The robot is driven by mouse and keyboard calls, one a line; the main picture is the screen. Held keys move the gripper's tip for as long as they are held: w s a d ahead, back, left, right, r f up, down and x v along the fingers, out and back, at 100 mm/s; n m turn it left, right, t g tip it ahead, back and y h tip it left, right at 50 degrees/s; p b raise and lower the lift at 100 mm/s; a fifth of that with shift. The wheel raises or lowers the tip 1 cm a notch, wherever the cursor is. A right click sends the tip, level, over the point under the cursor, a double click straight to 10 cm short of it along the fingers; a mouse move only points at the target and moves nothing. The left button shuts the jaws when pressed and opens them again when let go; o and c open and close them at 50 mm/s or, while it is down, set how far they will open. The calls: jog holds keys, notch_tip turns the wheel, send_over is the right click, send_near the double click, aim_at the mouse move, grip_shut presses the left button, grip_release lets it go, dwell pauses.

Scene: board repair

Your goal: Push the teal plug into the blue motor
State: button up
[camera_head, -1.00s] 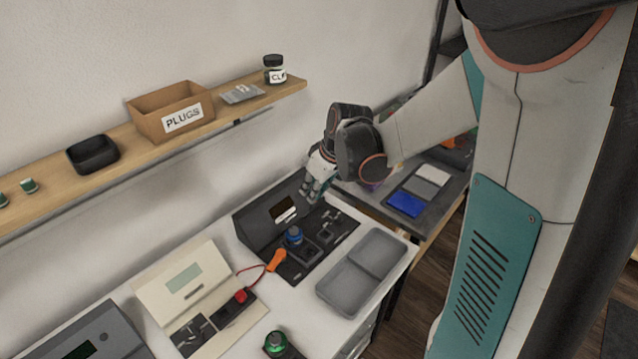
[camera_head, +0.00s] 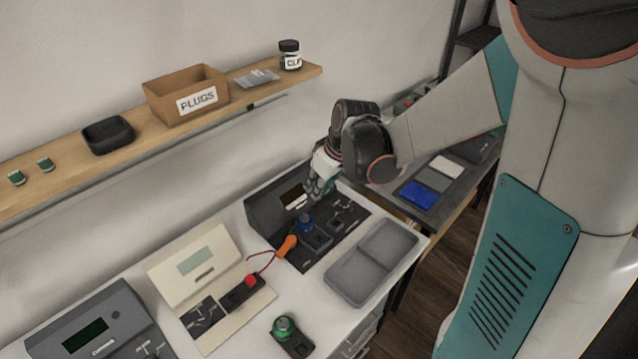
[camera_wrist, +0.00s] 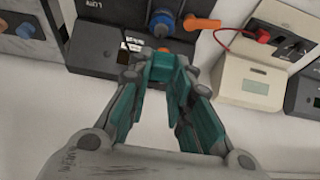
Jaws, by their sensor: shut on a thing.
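The blue motor (camera_head: 305,223) stands upright on the dark board unit (camera_head: 340,246); in the wrist view the blue motor (camera_wrist: 161,22) is at the top middle. My gripper (camera_head: 317,190) is low over the back of this unit, behind the motor. In the wrist view my gripper (camera_wrist: 164,74) is shut on the teal plug (camera_wrist: 162,66), just below the motor in the picture and apart from it. The plug's lower end is hidden. In the head view the fingers hide most of the plug.
An orange connector (camera_head: 287,246) beside the motor has a red cable to a cream tester (camera_head: 205,262). A grey tray (camera_head: 371,262) lies at the front right. A green-topped part (camera_head: 283,327) stands in front. The shelf above holds a PLUGS box (camera_head: 188,95).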

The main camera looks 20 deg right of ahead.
jog(key=shift+f+b, duration=5)
jog(key=shift+f, duration=2.75)
jog(key=shift+f, duration=1.7)
jog(key=o, duration=1)
